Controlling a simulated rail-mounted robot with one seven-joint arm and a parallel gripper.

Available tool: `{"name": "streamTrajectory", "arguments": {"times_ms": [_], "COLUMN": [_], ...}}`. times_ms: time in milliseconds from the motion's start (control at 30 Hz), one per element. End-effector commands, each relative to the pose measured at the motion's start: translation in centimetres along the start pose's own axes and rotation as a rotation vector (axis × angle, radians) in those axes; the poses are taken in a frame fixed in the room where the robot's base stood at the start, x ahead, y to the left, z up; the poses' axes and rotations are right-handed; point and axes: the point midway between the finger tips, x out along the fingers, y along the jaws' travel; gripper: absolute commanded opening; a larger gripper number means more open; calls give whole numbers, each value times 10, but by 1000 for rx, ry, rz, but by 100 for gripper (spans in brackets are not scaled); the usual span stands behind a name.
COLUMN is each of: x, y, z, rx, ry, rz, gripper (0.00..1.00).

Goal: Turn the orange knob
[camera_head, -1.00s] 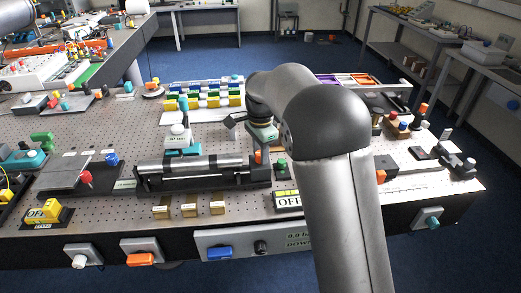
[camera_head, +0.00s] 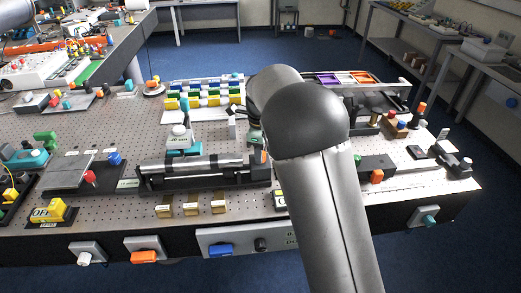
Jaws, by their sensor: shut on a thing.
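A small orange knob (camera_head: 261,157) shows at the right end of the long pipe fixture (camera_head: 200,168), just below my gripper (camera_head: 256,142). My gripper points down over that end, mostly hidden behind my own arm. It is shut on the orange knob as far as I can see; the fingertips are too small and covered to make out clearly. An orange block-like handle (camera_head: 145,257) on the front panel and an orange piece (camera_head: 377,176) on a dark block at the right are apart from my gripper.
The perforated table (camera_head: 110,215) is crowded. Rows of coloured blocks (camera_head: 203,97) stand behind the fixture, and several brass blocks (camera_head: 190,207) stand in front. A white-topped device (camera_head: 179,137) is close on the left. My arm covers the right centre.

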Motion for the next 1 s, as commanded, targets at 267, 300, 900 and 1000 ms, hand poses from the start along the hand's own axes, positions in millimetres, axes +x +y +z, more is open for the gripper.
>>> {"name": "streamTrajectory", "arguments": {"times_ms": [267,300,900,1000], "x": [-1,-1,0,0], "y": [-1,-1,0,0], "z": [-1,-1,0,0], "rx": [56,58,59,59], "ry": [0,0,0,0], "rz": [-3,-3,-1,0], "gripper": [8,8,52,52]}}
